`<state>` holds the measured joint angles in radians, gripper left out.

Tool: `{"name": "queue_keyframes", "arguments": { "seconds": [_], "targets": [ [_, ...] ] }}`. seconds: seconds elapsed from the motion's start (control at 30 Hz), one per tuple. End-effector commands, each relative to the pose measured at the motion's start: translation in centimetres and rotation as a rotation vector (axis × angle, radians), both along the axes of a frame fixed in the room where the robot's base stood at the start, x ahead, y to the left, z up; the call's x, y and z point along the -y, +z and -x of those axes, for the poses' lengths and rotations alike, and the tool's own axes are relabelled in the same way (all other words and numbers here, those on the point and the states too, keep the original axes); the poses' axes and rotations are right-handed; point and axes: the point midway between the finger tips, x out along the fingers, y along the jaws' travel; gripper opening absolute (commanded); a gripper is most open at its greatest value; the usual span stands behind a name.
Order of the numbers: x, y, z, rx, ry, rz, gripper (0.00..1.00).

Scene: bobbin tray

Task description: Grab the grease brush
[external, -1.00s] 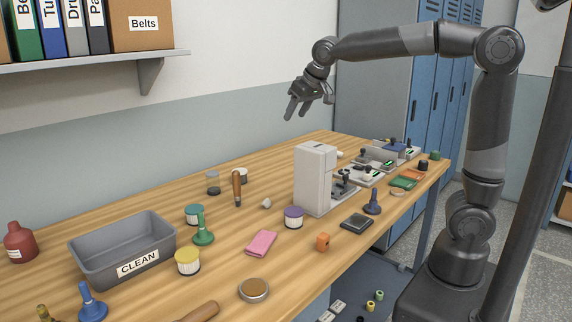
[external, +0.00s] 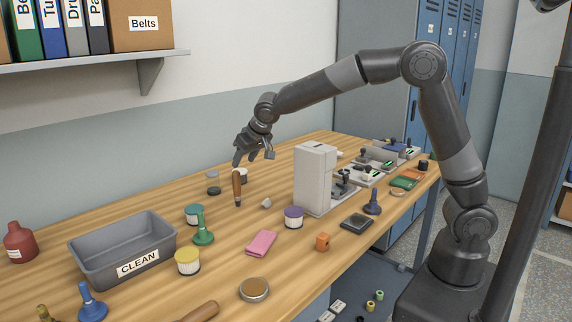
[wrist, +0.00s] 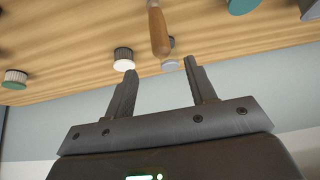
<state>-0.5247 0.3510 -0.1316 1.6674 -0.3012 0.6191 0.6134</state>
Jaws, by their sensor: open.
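A tool with a wooden handle and a dark lower end, which looks like the grease brush (external: 237,187), stands upright on the wooden bench left of the white machine. In the wrist view its handle (wrist: 158,32) shows at the top, just past the fingertips and roughly centred between them. My gripper (external: 253,158) is open and empty, above and slightly right of the handle in the external view. Its two fingers (wrist: 160,68) are apart in the wrist view. The handle does not appear to touch them. The tool's lower end is not clear in the wrist view.
A white machine (external: 315,178) stands right of the brush. Small jars (external: 213,190) sit just behind it. A grey bin marked CLEAN (external: 122,268), a green plunger-shaped tool (external: 203,236), a yellow-topped round item (external: 187,263) and a pink cloth (external: 261,243) lie nearer the front.

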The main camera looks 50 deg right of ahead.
Motion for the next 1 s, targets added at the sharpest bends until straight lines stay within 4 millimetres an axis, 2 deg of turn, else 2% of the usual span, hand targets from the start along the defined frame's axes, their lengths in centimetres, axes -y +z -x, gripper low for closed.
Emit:
{"name": "queue_keyframes", "arguments": {
  "seconds": [0.3,0.57,0.8,1.0],
  "targets": [
    [0.0,-4.1,-2.3,-0.001,-0.001,0.001,0.51],
    [0.0,-5.8,-3.4,0.0,-0.001,0.001,0.51],
    [-0.2,-8.6,-5.3,0.0,-0.001,0.001,0.51],
    [-0.2,-9.5,-5.9,0.001,-0.001,0.001,0.51]
  ]
}}
